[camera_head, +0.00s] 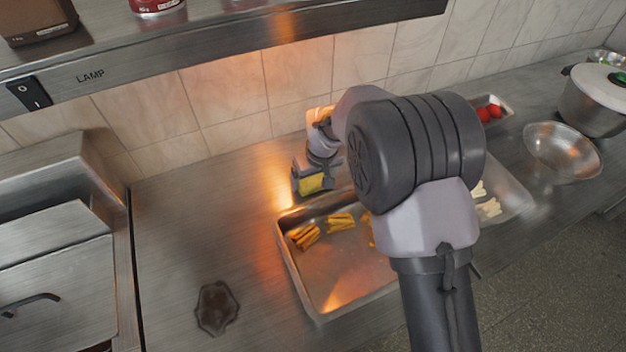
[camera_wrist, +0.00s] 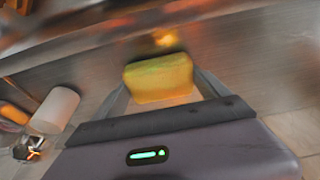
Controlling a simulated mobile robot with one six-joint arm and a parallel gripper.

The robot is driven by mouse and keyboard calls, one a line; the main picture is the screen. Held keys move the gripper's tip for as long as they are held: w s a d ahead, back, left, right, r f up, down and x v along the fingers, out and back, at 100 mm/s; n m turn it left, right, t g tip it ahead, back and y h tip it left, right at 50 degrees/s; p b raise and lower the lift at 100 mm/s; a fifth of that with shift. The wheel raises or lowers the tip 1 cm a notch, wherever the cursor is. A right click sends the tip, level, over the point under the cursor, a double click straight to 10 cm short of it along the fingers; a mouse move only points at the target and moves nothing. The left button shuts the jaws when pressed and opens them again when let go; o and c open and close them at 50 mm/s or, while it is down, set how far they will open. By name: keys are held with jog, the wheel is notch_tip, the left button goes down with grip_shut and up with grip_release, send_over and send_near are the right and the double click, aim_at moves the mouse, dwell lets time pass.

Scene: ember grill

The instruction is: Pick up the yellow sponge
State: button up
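The yellow sponge (camera_head: 312,183), with a greenish face, is between the two fingers of my gripper (camera_head: 312,180), behind the steel tray. In the wrist view the sponge (camera_wrist: 160,78) fills the space between the fingertips of my gripper (camera_wrist: 160,82), with a finger against each side. It looks sharper than the blurred background, and the gripper appears shut on it. Whether its underside touches the counter cannot be told.
A steel tray (camera_head: 299,277) with several yellow strips lies in front, partly hidden by my arm. A tiled wall and lamp shelf (camera_head: 220,38) are behind. A steel bowl (camera_head: 562,150) and white-lidded pot (camera_head: 592,100) stand right. A dark stain (camera_head: 217,307) marks the open counter left.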

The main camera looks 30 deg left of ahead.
aim_at(312, 179)
jog(key=r, duration=0.1)
jog(key=r+p, duration=0.1)
jog(key=r, duration=0.2)
jog(key=shift+s+a+p, duration=0.15)
jog(key=shift+s+p, duration=0.1)
jog(key=shift+p, duration=0.05)
jog(key=s+a, duration=0.2)
jog(key=s, duration=0.2)
jog(key=s+a+p, duration=0.1)
jog(key=s+a, duration=0.2)
jog(key=s, duration=0.2)
jog(key=s+a+r, duration=0.1)
jog(key=s+a, duration=0.2)
jog(key=s, duration=0.1)
jog(key=shift+s, duration=0.15)
jog(key=o, duration=0.4)
jog(key=c, duration=0.3)
jog(key=shift+d, duration=0.1)
